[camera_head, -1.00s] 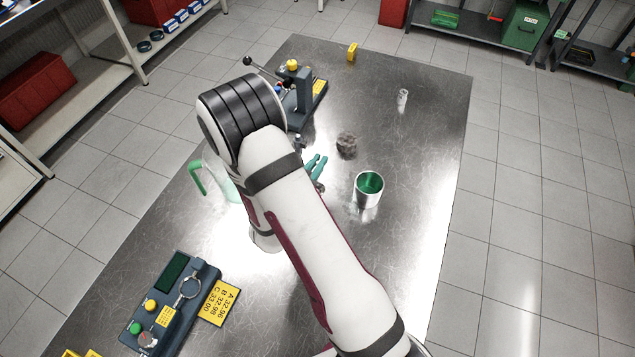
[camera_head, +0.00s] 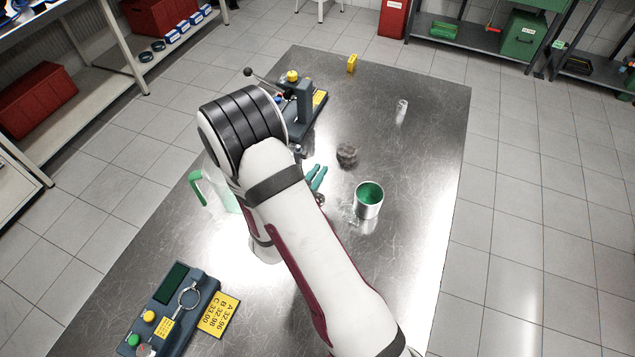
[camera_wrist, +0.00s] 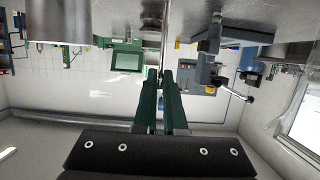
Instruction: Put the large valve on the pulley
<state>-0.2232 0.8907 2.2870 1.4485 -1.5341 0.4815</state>
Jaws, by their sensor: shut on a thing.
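My gripper (camera_wrist: 165,78) has two dark green fingers, shut on a thin metal rod (camera_wrist: 166,38) in the wrist view. The rod looks like the stem of the large valve. It runs from the fingertips to the picture's top edge, toward the tabletop, as this view is upside down. The valve's head cannot be made out. I cannot identify the pulley with certainty. A dark grey-brown round piece (camera_head: 347,155) lies on the table right of my arm; it is too small to name.
The right side has free room.

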